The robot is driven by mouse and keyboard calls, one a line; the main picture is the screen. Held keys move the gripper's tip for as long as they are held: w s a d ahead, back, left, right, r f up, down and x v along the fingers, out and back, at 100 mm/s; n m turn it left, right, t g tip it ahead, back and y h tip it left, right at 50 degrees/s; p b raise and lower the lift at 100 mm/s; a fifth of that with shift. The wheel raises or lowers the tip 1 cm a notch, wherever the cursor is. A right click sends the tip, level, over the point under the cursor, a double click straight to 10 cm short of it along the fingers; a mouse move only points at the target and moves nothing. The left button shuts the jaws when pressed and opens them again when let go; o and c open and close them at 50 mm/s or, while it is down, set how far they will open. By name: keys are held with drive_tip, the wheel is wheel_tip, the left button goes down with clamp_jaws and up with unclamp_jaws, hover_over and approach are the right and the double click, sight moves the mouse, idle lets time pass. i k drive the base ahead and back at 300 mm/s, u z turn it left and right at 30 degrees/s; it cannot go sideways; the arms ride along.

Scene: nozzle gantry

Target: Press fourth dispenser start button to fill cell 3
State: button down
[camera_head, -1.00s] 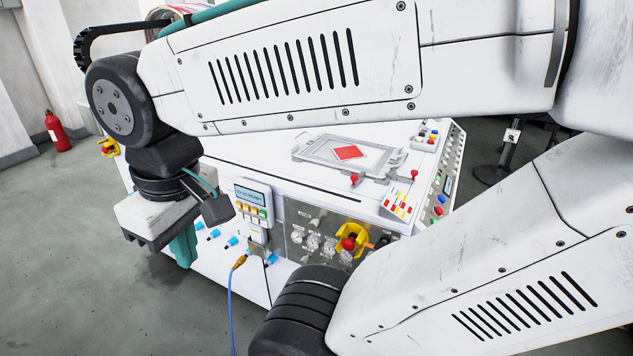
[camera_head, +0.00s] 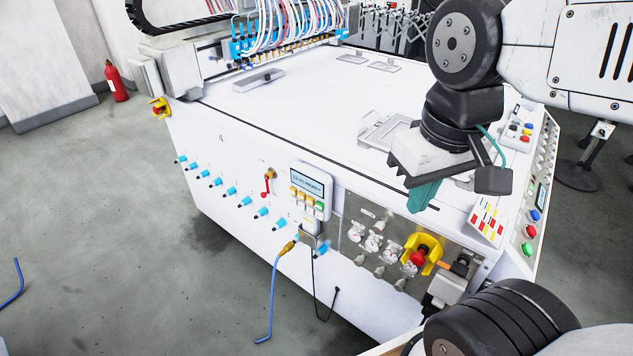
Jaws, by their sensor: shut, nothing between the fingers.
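My gripper (camera_head: 416,207), with teal fingers pointing down, is shut and empty. It hangs above the front right of the white machine's top (camera_head: 285,115) and partly hides a grey frame (camera_head: 385,132) there. A control box (camera_head: 309,190) with a small display and several yellow, orange and green buttons is on the front face, left of my gripper. The right side panel carries blue, red and green buttons (camera_head: 531,231). I cannot tell which button is the fourth dispenser's start, or make out cell 3.
A gantry (camera_head: 185,65) with many hoses spans the back of the top. Gauges (camera_head: 373,241) and a red knob on a yellow mount (camera_head: 424,250) are on the front. A blue cable (camera_head: 272,300) hangs to the floor. The floor at left is mostly clear.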

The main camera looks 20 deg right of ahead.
sight(528, 249)
drive_tip(key=z, duration=1.7)
